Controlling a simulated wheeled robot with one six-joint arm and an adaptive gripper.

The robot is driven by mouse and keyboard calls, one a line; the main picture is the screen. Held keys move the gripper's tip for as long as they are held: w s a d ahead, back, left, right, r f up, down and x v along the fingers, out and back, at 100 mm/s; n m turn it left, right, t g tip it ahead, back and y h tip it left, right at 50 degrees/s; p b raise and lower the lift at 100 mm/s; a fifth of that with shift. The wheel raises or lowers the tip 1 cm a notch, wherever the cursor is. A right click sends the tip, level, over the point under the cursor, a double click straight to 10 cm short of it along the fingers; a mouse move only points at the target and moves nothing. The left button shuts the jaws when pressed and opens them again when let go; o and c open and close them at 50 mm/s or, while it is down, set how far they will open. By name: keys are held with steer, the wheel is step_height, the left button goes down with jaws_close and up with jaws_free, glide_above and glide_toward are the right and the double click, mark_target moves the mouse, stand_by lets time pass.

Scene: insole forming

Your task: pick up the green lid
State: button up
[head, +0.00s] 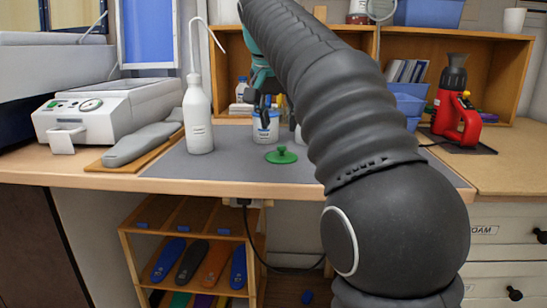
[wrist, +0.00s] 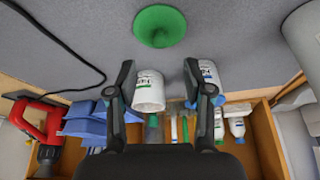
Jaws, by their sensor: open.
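The green lid (head: 281,156) lies on the grey mat (head: 225,168) near the table's front edge, its small knob up. In the wrist view the green lid (wrist: 160,26) is at the top middle, beyond my fingertips and apart from them. My gripper (head: 265,112) is above the mat, farther back than the lid, and partly hidden by my arm in the head view. In the wrist view my gripper (wrist: 159,72) is open, with nothing held between its fingers.
A white jar (head: 265,133) stands just behind the lid, with another jar (wrist: 210,72) beside it. A white squeeze bottle (head: 198,120) stands left of the lid. The wooden shelf (head: 495,75) is behind.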

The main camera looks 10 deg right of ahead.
mark_target(281, 146)
steer(key=shift+b+x, duration=0.7)
steer(key=shift+x, duration=2.65)
steer(key=shift+a, duration=0.2)
steer(key=shift+s, duration=0.1)
jaws_close()
